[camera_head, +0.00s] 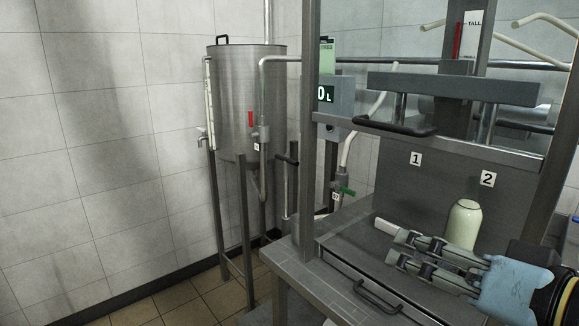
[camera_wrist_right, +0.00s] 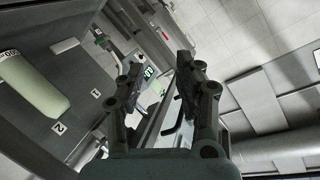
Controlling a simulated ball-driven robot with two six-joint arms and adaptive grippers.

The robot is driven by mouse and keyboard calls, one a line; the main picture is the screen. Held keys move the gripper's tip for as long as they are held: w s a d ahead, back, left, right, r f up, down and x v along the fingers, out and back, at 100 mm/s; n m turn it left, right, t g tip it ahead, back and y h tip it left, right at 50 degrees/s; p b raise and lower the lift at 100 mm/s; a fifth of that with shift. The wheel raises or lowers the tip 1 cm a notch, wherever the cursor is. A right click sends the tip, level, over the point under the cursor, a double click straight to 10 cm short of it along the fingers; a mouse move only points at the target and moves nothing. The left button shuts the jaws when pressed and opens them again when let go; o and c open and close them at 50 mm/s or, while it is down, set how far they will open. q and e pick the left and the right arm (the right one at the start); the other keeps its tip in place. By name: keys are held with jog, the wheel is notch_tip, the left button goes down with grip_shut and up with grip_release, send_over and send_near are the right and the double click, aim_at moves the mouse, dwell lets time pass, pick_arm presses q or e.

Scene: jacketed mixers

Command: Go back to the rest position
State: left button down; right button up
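My right gripper (camera_head: 393,247) comes in from the lower right in the head view, over the grey bench. Its two fingers point left and lie apart with nothing between them. In the right wrist view the gripper (camera_wrist_right: 157,75) also shows its fingers spread, with a clear gap. My left gripper is in neither view. A pale, cream-coloured container (camera_head: 463,225) stands upright behind the right gripper, below the label 2. It also shows at the left of the right wrist view (camera_wrist_right: 35,85), apart from the fingers.
The bench (camera_head: 300,268) has a front drawer with a black handle (camera_head: 376,297). A frame post (camera_head: 309,130) and a crossbar with a black handle (camera_head: 385,127) stand above it. A steel tank (camera_head: 235,95) on legs stands by the wall. The floor at lower left looks clear.

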jog(key=s+d+f+n+g+h, duration=0.2)
jog(key=s+d+f+g+h, duration=0.25)
jog(key=s+f, duration=0.35)
jog(key=s+d+f+n+g+h, duration=0.1)
jog(key=s+d+f+g+h, duration=0.2)
jog(key=s+d+f+g, duration=0.45)
jog(key=s+f+b, duration=0.3)
jog(key=f+b, duration=0.3)
jog(key=f, duration=2.3)
jog(key=s+d+f+b, duration=0.2)
jog(key=s+f+b, duration=0.3)
jog(key=s+f, duration=1.4)
notch_tip(320, 180, down, 4)
jog(key=shift+s+f+g, duration=0.2)
jog(key=shift+s+g, duration=0.05)
jog(key=shift+g, duration=0.05)
